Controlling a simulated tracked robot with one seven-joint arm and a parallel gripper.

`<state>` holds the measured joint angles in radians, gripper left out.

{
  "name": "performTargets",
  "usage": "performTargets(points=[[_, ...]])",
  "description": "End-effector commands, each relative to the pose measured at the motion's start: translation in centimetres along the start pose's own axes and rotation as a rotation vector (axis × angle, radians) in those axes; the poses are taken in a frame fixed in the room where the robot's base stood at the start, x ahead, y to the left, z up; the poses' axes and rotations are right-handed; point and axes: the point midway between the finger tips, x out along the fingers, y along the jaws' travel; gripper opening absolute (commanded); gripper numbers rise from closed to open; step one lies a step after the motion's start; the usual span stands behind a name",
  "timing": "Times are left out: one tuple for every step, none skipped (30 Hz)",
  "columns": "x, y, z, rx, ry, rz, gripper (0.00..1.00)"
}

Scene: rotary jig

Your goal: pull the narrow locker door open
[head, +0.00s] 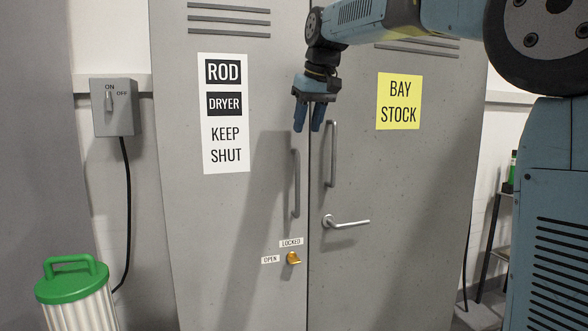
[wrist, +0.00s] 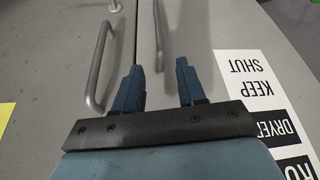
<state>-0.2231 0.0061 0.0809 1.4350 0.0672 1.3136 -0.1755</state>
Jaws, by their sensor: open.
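The narrow locker door (head: 225,215) is the grey left leaf with the "ROD DRYER KEEP SHUT" sign (head: 224,114). It looks shut against the right leaf. Its vertical bar handle (head: 296,184) is near its right edge and also shows in the wrist view (wrist: 161,36). Below it is a yellow turn knob (head: 293,258) with "LOCKED" and "OPEN" labels; I cannot tell clearly which one it points to. My gripper (head: 309,126) is open and empty, fingers down, above the handles near the door seam. In the wrist view the fingers (wrist: 158,70) have nothing between them.
The wider right leaf (head: 400,185) has a "BAY STOCK" sign (head: 399,101), a bar handle (head: 331,153) close to my fingers, and a lever (head: 346,222). A switch box (head: 115,107) is on the left wall. A green-lidded container (head: 73,285) stands at lower left.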

Motion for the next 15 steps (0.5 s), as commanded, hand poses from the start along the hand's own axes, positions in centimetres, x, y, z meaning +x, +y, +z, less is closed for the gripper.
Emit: performTargets(points=[[0.4, 0.0, 0.0, -0.001, -0.002, -0.001, 0.40], [0.7, 0.0, 0.0, -0.001, -0.002, -0.001, 0.40], [1.2, 0.0, 0.0, -0.001, -0.002, -0.001, 0.40], [1.6, 0.0, 0.0, -0.001, -0.002, -0.001, 0.40], [2.1, 0.0, 0.1, -0.001, -0.003, -0.001, 0.40], [2.7, -0.1, 0.1, -0.001, -0.003, -0.001, 0.40], [3.2, 0.0, 0.1, -0.001, -0.003, -0.001, 0.40], [3.8, 0.0, 0.1, -0.001, -0.003, -0.001, 0.40], [4.5, -0.1, 0.1, -0.001, -0.004, -0.001, 0.40], [5.1, 0.0, 0.1, -0.001, -0.003, -0.001, 0.40], [5.6, -0.1, 0.1, -0.001, -0.004, -0.001, 0.40], [6.3, 0.0, 0.1, -0.001, -0.004, -0.001, 0.40], [6.8, 0.0, 0.1, -0.001, -0.003, -0.001, 0.40], [7.3, 0.0, 0.1, -0.001, -0.003, -0.001, 0.40], [8.1, -0.1, 0.1, -0.001, -0.003, 0.000, 0.40]])
